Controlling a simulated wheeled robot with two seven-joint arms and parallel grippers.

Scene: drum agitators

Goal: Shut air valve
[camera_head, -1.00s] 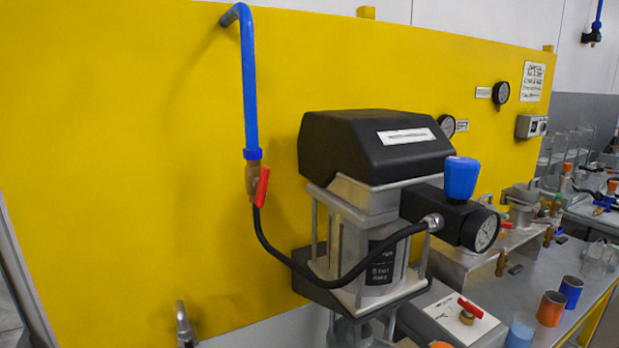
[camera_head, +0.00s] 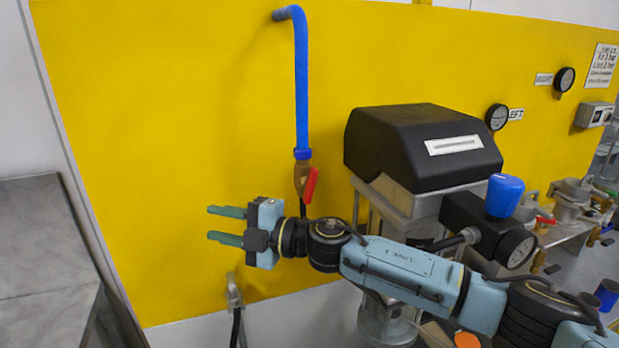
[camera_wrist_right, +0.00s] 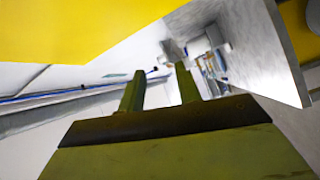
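The air valve is a brass fitting (camera_head: 302,174) at the lower end of a blue pipe (camera_head: 301,90), in front of the yellow panel. Its red handle (camera_head: 310,186) hangs down and slants slightly, to the right of the brass body. My right gripper (camera_head: 212,225) is below and left of the valve, apart from it, with its two green fingers pointing left. The fingers are apart and nothing is between them. In the right wrist view the gripper (camera_wrist_right: 160,85) also shows its two fingers apart and empty. The hose below the valve is partly hidden by my right arm. My left gripper is not in view.
The black-topped agitator motor (camera_head: 420,145) stands right of the valve, with a blue knob (camera_head: 504,195) and a gauge (camera_head: 516,248). A metal hook-like fitting (camera_head: 233,290) is below my gripper. The yellow panel (camera_head: 150,130) is bare on the left.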

